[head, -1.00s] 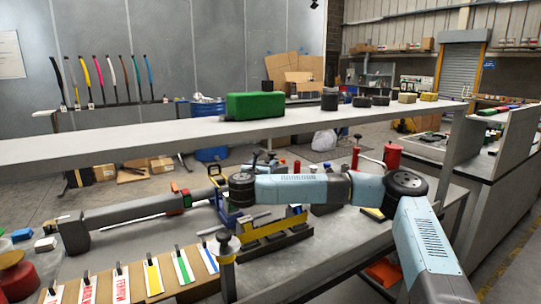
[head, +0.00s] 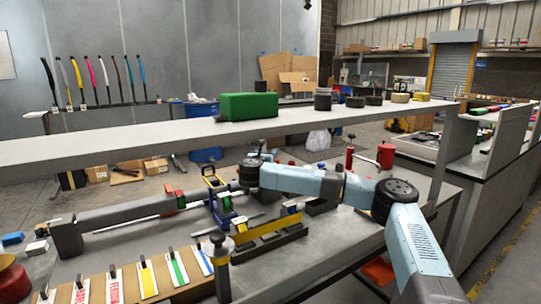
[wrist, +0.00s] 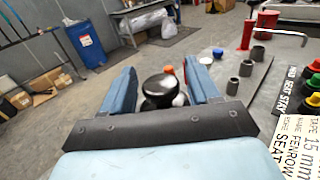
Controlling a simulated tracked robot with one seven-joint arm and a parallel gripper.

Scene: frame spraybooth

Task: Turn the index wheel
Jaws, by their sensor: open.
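In the wrist view my gripper (wrist: 160,68) is open, with its two blue fingers spread. A black round knob (wrist: 157,84) shows between the fingers, with a pale part beside it. The fingers stand to either side of it; I cannot tell whether they touch it. I cannot tell for sure whether this knob is the index wheel, and no marked wheel shows clearly. In the head view my wrist hides the fingers and whatever is between them.
In the head view a long shelf (head: 120,145) with a green box (head: 248,105) runs above the bench. A grey bar fixture (head: 125,215) and colour cards (head: 147,278) lie on the left. In the wrist view grey sockets (wrist: 246,68) and a red cylinder (wrist: 249,34) stand right.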

